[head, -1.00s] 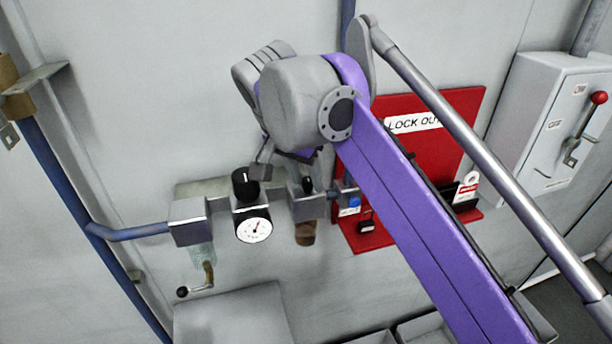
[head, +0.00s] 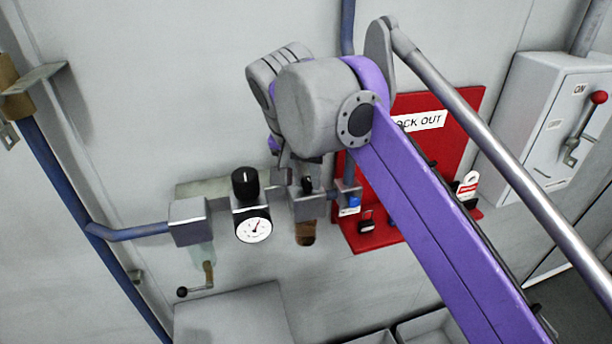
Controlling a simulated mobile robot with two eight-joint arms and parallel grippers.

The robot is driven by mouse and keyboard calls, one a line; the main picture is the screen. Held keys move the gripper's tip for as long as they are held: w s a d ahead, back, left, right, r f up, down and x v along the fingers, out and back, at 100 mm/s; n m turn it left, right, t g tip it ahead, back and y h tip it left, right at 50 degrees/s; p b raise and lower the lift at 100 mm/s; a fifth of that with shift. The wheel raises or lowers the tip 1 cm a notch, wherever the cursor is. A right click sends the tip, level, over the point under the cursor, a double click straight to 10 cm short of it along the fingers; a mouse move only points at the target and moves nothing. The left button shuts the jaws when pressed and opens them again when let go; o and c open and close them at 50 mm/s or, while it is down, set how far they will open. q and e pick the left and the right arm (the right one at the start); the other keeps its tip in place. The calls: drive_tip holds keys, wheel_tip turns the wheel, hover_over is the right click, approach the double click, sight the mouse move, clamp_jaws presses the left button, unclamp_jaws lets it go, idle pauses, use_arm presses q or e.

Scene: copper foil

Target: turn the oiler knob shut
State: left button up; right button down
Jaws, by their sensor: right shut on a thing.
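The oiler (head: 309,207) is a grey block with an amber bowl (head: 305,233) below it, in line with the regulator on the wall. Its small black oiler knob (head: 307,185) stands on top, partly covered by my right gripper. My right gripper (head: 298,177) reaches down from above with its fingers at this knob, and it is shut on it. The wrist hides part of the fingers. My left gripper is not in view.
Left of the oiler are the regulator's larger black knob (head: 245,183) and white gauge (head: 254,230), close to my fingers. A blue-buttoned valve (head: 352,203) and the red lockout board (head: 440,150) are to the right. A grey switch box (head: 545,120) hangs far right.

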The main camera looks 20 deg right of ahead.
drive_tip(key=n+y, duration=0.1)
drive_tip(key=n, duration=0.3)
drive_tip(key=shift+d+t+y, duration=0.15)
drive_tip(key=shift+t+y, duration=0.25)
drive_tip(key=n+y, duration=0.1)
drive_tip(key=n, duration=0.3)
drive_tip(key=shift+d, duration=0.1)
drive_tip(key=n+y, duration=0.1)
drive_tip(key=n, duration=0.1)
drive_tip(key=n+y, duration=0.1)
drive_tip(key=n, duration=0.1)
drive_tip(key=shift+d+n+g, duration=0.1)
drive_tip(key=shift+n+g, duration=0.2)
drive_tip(key=shift+w+n+g+y, duration=0.1)
drive_tip(key=shift+n+g+y, duration=0.4)
drive_tip(key=shift+n, duration=1.1)
drive_tip(key=c, duration=0.7)
unclamp_jaws()
drive_tip(key=v, duration=1.1)
